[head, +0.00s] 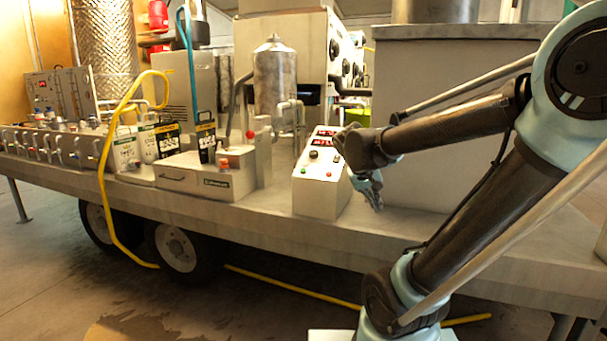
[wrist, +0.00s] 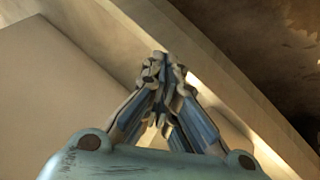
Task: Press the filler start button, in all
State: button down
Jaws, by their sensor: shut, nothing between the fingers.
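A pale control box (head: 320,198) stands on the trailer deck in the middle of the head view. Its sloped face carries red lit displays (head: 325,138), a black knob (head: 313,155) and small coloured buttons, one of them green (head: 304,170). Labels are too small to read, so I cannot tell which button is the filler start. My gripper (head: 376,204) is shut and empty, pointing down just right of the box and apart from its button face. In the wrist view my gripper (wrist: 164,68) shows its fingertips together; no button is visible there.
The deck (head: 250,219) ends in a front edge above the wheels. Left of the box stands a grey machine (head: 205,184) with a red button. A large grey cabinet (head: 425,115) stands behind my arm. A yellow hose (head: 104,190) hangs over the edge.

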jog(key=w+a+r+t+h, duration=0.1)
jog(key=w+a+r, duration=0.2)
jog(key=w, duration=0.2)
jog(key=w+a+r+t, duration=0.1)
jog(key=w+a+r, duration=0.1)
jog(key=w, duration=0.2)
notch_tip(320, 180, up, 8)
jog(key=t+h, duration=0.2)
jog(key=t, duration=0.4)
send_over(303, 171)
jog(key=s+a, duration=0.3)
jog(key=s, duration=0.2)
jog(key=shift+f, duration=0.1)
jog(key=shift+w+d+f, duration=0.25)
jog(key=shift+w+f, duration=0.4)
jog(key=shift+f, duration=0.65)
jog(key=shift+w+d+f, duration=0.25)
jog(key=shift+w+f, duration=0.35)
jog(key=shift+f, duration=0.65)
jog(key=shift+w+d+f, duration=0.25)
jog(key=shift+w+f, duration=0.4)
jog(key=shift+f, duration=0.65)
jog(key=shift+w+d+f, duration=0.1)
jog(key=shift+w+f, duration=0.2)
jog(key=shift+f, duration=0.35)
jog(key=shift+r, duration=0.15)
jog(key=shift+s+r, duration=0.35)
jog(key=shift+r, duration=0.2)
